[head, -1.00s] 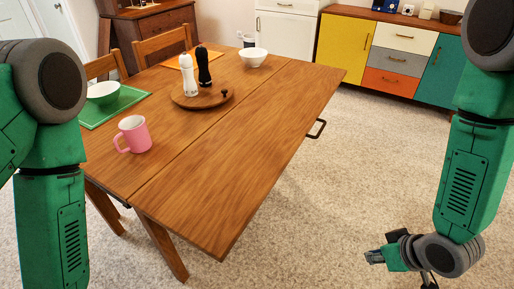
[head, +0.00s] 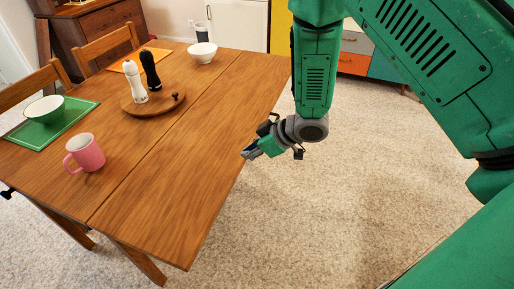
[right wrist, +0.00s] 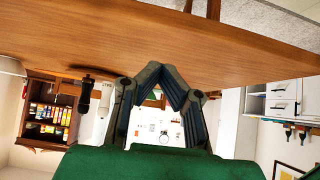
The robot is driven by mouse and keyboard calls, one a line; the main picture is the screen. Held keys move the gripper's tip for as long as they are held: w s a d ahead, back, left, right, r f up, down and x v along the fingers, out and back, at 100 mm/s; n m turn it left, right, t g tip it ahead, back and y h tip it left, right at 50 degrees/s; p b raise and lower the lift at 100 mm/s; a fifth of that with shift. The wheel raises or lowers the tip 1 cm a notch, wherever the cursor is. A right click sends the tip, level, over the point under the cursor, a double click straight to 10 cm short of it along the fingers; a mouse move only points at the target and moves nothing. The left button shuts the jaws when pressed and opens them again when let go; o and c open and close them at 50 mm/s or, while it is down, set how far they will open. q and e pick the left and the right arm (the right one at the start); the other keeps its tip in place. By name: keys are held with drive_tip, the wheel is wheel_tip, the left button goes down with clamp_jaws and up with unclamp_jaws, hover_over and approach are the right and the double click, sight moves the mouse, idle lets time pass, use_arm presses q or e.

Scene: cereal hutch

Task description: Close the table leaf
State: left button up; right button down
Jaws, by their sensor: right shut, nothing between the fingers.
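The wooden table (head: 105,135) has a leaf (head: 185,175) along its right side, lying raised and level with the top, with a thin seam between them. My right gripper (head: 247,154) is at the leaf's outer right edge, its fingers shut and empty. I cannot tell whether it touches the edge. In the right wrist view the fingers (right wrist: 160,72) meet close by the wooden surface (right wrist: 170,45). The leaf's dark handle is not clearly visible; my right arm is around that spot. My left gripper is out of view.
A pink mug (head: 87,153), a green bowl (head: 44,108) on a green mat, a round board (head: 157,107) with two shakers, and a white bowl (head: 202,53) stand on the main top. The leaf is bare. Carpeted floor (head: 310,220) right of the table is open.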

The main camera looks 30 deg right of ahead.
sight(237, 168)
drive_tip(key=f, duration=0.1)
drive_tip(key=a+f, duration=0.1)
drive_tip(key=w+f, duration=0.1)
drive_tip(key=f, duration=0.1)
drive_tip(key=shift+w+a+b, duration=0.1)
drive_tip(key=shift+a+b, duration=0.25)
drive_tip(key=shift+a+f, duration=0.1)
drive_tip(key=shift+f, duration=0.65)
drive_tip(key=shift+d, duration=0.2)
drive_tip(key=shift+d+f, duration=0.1)
drive_tip(key=shift+f, duration=0.1)
